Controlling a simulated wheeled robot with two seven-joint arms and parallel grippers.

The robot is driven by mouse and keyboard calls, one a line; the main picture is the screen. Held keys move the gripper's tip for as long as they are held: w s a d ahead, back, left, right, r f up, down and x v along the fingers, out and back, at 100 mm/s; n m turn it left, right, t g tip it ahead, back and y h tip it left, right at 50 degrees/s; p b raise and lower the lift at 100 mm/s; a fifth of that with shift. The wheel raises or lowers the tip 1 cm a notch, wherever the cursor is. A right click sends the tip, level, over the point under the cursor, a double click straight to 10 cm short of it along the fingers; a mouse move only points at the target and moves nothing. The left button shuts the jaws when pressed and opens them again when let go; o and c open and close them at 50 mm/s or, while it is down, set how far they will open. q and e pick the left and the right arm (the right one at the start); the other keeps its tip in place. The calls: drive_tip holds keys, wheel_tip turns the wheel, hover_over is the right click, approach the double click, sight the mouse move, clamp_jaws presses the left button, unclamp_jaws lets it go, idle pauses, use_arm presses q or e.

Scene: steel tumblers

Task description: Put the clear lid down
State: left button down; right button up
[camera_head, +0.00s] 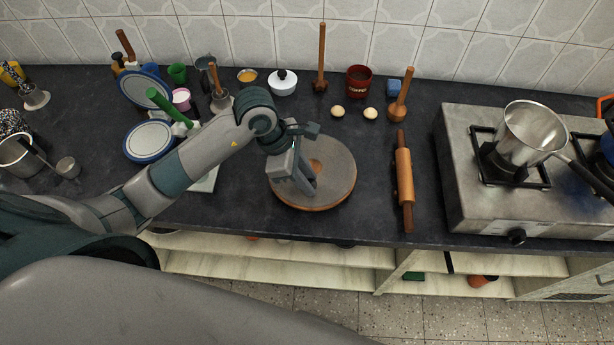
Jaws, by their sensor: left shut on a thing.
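My left gripper (306,186) reaches in from the left and points down over a round grey board (335,168) with a brown rim on the dark counter. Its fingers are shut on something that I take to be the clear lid. The lid's outline does not show clearly against the board and gripper. I cannot tell whether the lid touches the board. My right gripper is not in view.
A rolling pin (404,180) lies right of the board, and a stove (470,205) with a steel pot (531,132) stands farther right. Two dough balls, a red mug (359,80) and a white lidded bowl (283,83) are behind. Blue-rimmed plates (149,141) are left. Bare counter shows (375,150) between board and pin.

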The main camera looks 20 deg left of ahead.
use_arm(q)
drive_tip(key=c, duration=1.5)
unclamp_jaws()
drive_tip(key=shift+o, duration=0.2)
drive_tip(key=shift+r, duration=0.1)
drive_tip(key=shift+a+r+b, duration=0.3)
drive_tip(key=shift+r, duration=0.25)
drive_tip(key=b+v, duration=0.3)
drive_tip(key=v, duration=0.7)
drive_tip(key=shift+s+r, duration=0.2)
drive_tip(key=shift+r, duration=0.1)
